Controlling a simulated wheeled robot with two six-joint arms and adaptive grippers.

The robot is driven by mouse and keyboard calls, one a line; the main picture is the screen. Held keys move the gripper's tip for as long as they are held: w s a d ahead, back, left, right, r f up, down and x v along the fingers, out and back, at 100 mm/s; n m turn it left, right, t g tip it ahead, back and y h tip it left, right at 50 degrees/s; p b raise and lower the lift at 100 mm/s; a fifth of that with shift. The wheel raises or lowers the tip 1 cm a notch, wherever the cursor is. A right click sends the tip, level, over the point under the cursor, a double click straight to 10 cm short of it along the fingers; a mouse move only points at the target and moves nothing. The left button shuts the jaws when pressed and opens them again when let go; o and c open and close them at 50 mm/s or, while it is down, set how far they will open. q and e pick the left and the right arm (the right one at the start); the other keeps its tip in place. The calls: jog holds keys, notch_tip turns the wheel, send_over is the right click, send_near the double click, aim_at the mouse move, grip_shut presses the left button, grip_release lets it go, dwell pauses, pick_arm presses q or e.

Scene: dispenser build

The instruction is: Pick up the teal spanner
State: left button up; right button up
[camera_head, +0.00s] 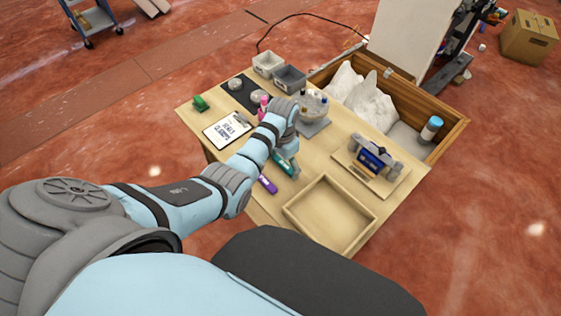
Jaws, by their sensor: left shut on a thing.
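The teal spanner (283,163) shows as a small teal shape at my left gripper, over the front part of the wooden table (325,148). My left gripper (290,167) points down there and is shut on the spanner. My wrist and fingers hide part of the spanner. I cannot tell whether it touches the table top. My right gripper is not in view.
A purple tool (267,184) lies just in front of the spanner. A shallow wooden tray (350,244) is at front right, and a clipboard (227,130) at left. A blue box in a grey holder (374,158) stands right. Grey bins (289,77) stand behind.

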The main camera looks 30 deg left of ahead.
pick_arm(q)
notch_tip(320, 180, up, 20)
jog(key=p, duration=0.9)
